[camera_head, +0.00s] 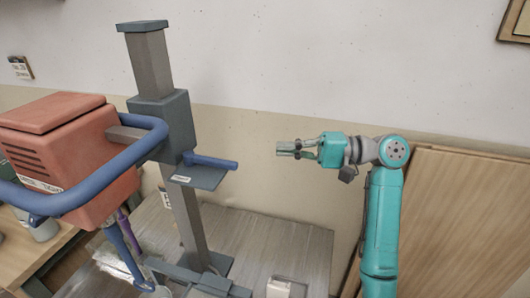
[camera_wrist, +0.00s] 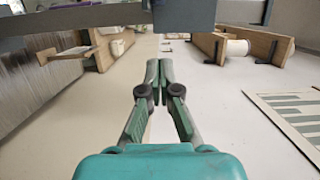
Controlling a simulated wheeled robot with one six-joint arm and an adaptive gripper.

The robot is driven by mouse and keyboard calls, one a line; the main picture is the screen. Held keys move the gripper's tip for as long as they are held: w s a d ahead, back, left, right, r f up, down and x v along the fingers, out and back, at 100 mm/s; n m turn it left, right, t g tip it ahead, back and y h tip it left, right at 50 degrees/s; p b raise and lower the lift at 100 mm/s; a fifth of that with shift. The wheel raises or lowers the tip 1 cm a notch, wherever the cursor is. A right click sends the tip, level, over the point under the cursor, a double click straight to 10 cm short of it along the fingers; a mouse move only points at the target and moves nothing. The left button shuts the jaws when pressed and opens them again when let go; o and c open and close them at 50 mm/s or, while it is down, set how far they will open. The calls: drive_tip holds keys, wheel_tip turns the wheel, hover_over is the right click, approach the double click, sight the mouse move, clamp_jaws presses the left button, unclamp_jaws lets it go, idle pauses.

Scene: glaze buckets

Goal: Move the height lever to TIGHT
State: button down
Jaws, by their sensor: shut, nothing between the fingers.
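The height lever (camera_head: 212,162) is a short blue bar on the dark carriage (camera_head: 163,122) of a grey upright column (camera_head: 183,205). It points right and lies close to level. A small plate (camera_head: 202,177) with a label sits just under it; the label is too small to read. My gripper (camera_head: 279,148) is shut and empty, to the right of the lever's free end with a clear gap in the picture. In the wrist view its closed fingers (camera_wrist: 159,66) point away from the camera, and the lever cannot be made out.
A red motor box (camera_head: 72,160) with a curved blue guard bar (camera_head: 95,190) stands left of the column. A wooden panel (camera_head: 450,225) stands at the right. In the wrist view a grey block (camera_wrist: 184,17) crosses the top, beyond the fingertips.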

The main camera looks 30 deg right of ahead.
sight(210, 162)
drive_tip(key=w+a, duration=0.1)
drive_tip(key=a, duration=0.9)
drive_tip(key=shift+w+a, duration=0.3)
drive_tip(key=shift+w, duration=0.1)
